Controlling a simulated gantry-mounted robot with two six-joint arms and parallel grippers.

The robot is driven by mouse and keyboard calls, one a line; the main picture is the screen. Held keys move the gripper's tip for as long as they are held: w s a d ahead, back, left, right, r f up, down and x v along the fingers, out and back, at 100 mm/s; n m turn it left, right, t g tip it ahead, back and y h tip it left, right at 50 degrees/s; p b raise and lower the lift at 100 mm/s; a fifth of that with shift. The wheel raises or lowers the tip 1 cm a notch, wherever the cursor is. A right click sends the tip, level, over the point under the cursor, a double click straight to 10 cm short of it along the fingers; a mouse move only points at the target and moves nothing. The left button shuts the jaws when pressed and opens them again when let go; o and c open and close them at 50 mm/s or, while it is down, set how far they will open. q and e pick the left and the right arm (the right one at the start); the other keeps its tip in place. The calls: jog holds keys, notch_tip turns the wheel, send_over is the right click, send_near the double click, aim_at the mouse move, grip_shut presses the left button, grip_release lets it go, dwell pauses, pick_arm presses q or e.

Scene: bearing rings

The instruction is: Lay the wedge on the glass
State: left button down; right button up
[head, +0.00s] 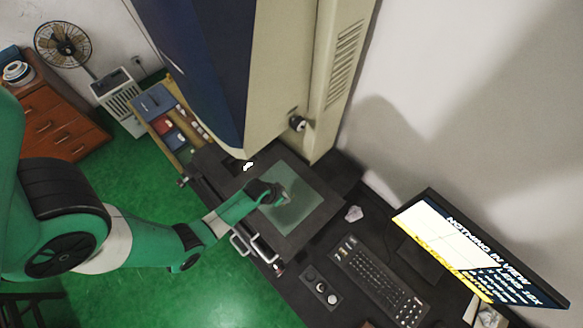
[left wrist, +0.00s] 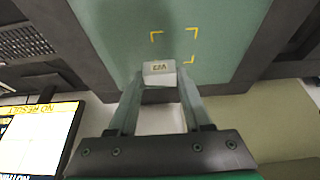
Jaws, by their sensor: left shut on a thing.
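The glass (head: 305,208) is a pale green pane set in a dark stage under the tall machine. It fills the top of the left wrist view (left wrist: 110,25), with yellow corner marks (left wrist: 186,31) on it. My left gripper (head: 281,194) is over the glass. In the left wrist view the left gripper (left wrist: 159,76) is shut on the wedge (left wrist: 159,67), a small whitish block with dark lettering. The wedge is just short of the yellow marks in that view. I cannot tell whether it touches the glass. My right gripper is not in view.
The cream and blue machine (head: 285,70) rises behind the stage. A keyboard (head: 378,280), a control box (head: 320,288) and a lit monitor (head: 480,250) are to the right. A small whitish lump (head: 353,213) lies beside the stage. Metal handles (head: 252,245) stick out in front.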

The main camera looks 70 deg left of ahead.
pick_arm(q)
jog(key=shift+s+f+b, duration=0.2)
jog(key=shift+f+b, duration=2.15)
jog(key=shift+f, duration=0.35)
jog(key=shift+c, duration=1.7)
grip_release()
jog(key=shift+r, duration=0.15)
jog(key=p+v, duration=0.6)
jog(key=shift+w+a+r, duration=0.1)
jog(key=shift+r, duration=0.2)
jog(key=shift+s+d+f+b, duration=0.2)
jog(key=shift+s+f+b, duration=0.2)
jog(key=shift+s, duration=0.1)
jog(key=shift+s+d+f+b, duration=0.25)
jog(key=shift+s+f+b, duration=0.1)
jog(key=shift+s, duration=0.2)
jog(key=s+d, duration=0.1)
jog(key=s, duration=0.2)
jog(key=s+d+b, duration=0.1)
jog(key=s, duration=0.2)
jog(key=s+d, duration=0.1)
jog(key=s, duration=0.2)
jog(key=shift+d, duration=0.35)
jog(key=shift+r, duration=0.1)
